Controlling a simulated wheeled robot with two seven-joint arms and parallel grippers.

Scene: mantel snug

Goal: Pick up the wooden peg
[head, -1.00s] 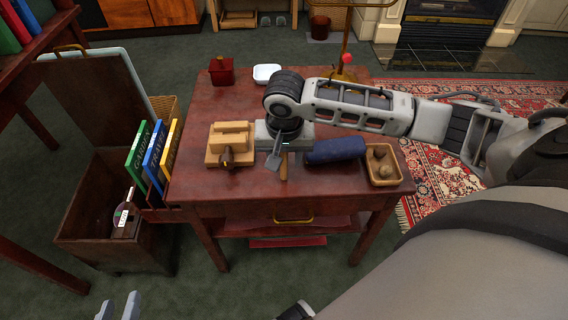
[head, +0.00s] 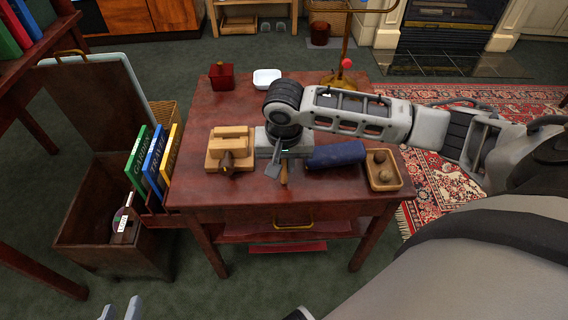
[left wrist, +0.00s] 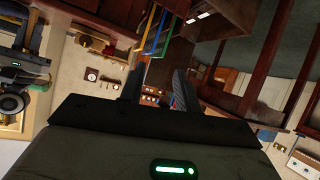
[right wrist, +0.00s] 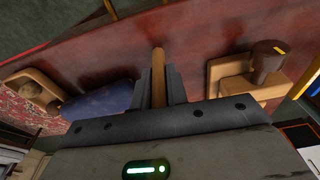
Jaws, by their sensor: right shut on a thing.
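The wooden peg (right wrist: 158,66) is a light brown stick that stands out between the fingers of my right gripper (right wrist: 158,88) in the right wrist view. In the head view the peg (head: 284,175) shows below the right gripper (head: 277,168), over the near middle of the table. That gripper is shut on the peg. My left gripper (head: 121,309) is at the bottom left of the head view, low and away from the table. Its two fingers are apart and empty in the left wrist view (left wrist: 157,88).
On the red-brown table (head: 220,108), a wooden block fixture with a dark knob (head: 229,160) lies left of the peg. A blue roll (head: 336,155) and a wooden tray (head: 384,184) lie right. A red box (head: 221,76) and white dish (head: 267,76) stand behind.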

